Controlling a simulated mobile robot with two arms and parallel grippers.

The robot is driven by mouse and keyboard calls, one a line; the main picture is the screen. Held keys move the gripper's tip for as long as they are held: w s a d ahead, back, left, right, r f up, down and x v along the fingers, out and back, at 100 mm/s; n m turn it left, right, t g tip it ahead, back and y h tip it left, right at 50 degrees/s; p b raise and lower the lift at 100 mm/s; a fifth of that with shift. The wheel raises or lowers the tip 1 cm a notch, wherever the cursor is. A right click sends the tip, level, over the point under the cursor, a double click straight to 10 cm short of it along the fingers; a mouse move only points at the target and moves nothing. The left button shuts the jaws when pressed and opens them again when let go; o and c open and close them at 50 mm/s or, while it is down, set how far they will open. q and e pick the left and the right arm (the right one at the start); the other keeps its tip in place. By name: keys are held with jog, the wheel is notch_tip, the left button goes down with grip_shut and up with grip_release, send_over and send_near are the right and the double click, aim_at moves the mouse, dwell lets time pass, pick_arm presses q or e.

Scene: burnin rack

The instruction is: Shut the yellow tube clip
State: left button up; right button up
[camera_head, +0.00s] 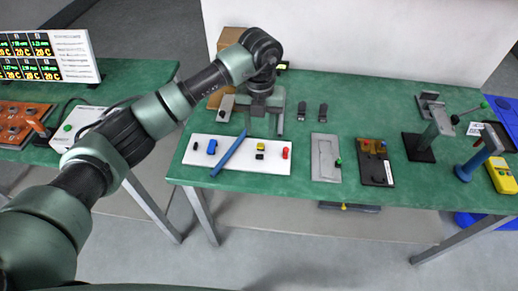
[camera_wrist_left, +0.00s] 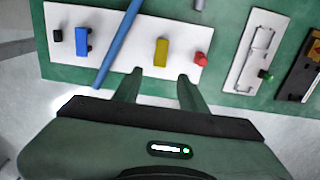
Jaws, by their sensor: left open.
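The yellow tube clip (camera_head: 261,147) stands on a white board (camera_head: 273,161) on the green table, between a blue rod and a red part. It also shows in the left wrist view (camera_wrist_left: 161,52), just beyond my fingertips and roughly in line with the gap between them. My left gripper (camera_head: 264,128) points down above the far side of the board, open and empty. Its two fingers (camera_wrist_left: 158,82) show apart in the left wrist view, and I see no contact with the clip. Whether the clip's jaw stands open I cannot tell. My right gripper is not in view.
The blue rod (camera_head: 230,152) lies slantwise across the board and past its edges. A blue clip (camera_head: 212,147), a black part (camera_head: 195,145) and the red part (camera_head: 285,153) stand on the board. A grey plate (camera_head: 325,158) and a dark switch plate (camera_head: 375,165) lie to the right.

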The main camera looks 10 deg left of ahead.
aim_at(260, 147)
pick_arm(q)
notch_tip(260, 147, down, 6)
jog(key=shift+f+p, duration=0.1)
jog(key=shift+p, duration=0.65)
jog(key=shift+w+f, duration=0.1)
jog(key=shift+f, duration=0.6)
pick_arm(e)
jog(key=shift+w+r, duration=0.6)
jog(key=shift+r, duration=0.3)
pick_arm(q)
grip_shut()
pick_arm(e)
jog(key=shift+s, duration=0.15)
